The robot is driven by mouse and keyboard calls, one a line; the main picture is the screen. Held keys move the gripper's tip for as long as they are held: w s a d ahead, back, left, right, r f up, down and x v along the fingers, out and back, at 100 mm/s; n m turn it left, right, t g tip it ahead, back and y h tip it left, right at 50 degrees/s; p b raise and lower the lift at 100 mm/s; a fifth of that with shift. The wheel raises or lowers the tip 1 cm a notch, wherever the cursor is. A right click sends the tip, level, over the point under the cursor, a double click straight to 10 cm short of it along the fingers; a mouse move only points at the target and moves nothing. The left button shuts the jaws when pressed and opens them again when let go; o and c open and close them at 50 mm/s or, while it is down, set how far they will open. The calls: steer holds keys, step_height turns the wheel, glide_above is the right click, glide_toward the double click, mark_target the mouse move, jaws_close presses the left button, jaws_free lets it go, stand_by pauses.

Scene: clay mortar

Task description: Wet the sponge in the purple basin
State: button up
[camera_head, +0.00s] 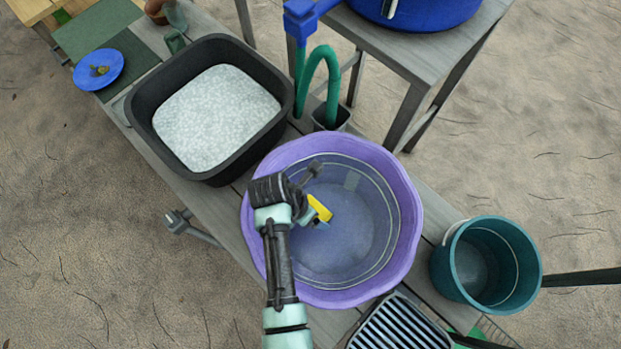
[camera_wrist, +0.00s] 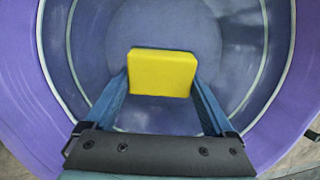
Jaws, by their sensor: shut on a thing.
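The yellow sponge (camera_wrist: 162,73) is held between the two fingers of my gripper (camera_wrist: 160,95). In the head view the sponge (camera_head: 319,208) shows as a small yellow piece beside my gripper (camera_head: 311,213), partly hidden by it. The purple basin (camera_head: 408,222) stands on the wooden bench, and my gripper is over its left part, inside the rim outline. The basin's purple wall (camera_wrist: 300,70) surrounds the sponge in the wrist view. The basin's inside looks bluish with pale rings. I cannot tell whether the sponge touches water.
A black tub (camera_head: 263,72) of pale grainy material stands left of the basin. A teal bucket (camera_head: 530,262) stands to the right. A green hose (camera_head: 333,75) rises behind the basin. A slatted rack (camera_head: 400,325) lies in front. A blue plate (camera_head: 98,69) is far left.

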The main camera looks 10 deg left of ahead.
steer(key=shift+r, duration=0.1)
stand_by(0.3)
step_height(320, 180, up, 11)
steer(key=p, duration=1.2)
steer(key=shift+r+p, duration=0.15)
steer(key=shift+p, duration=0.25)
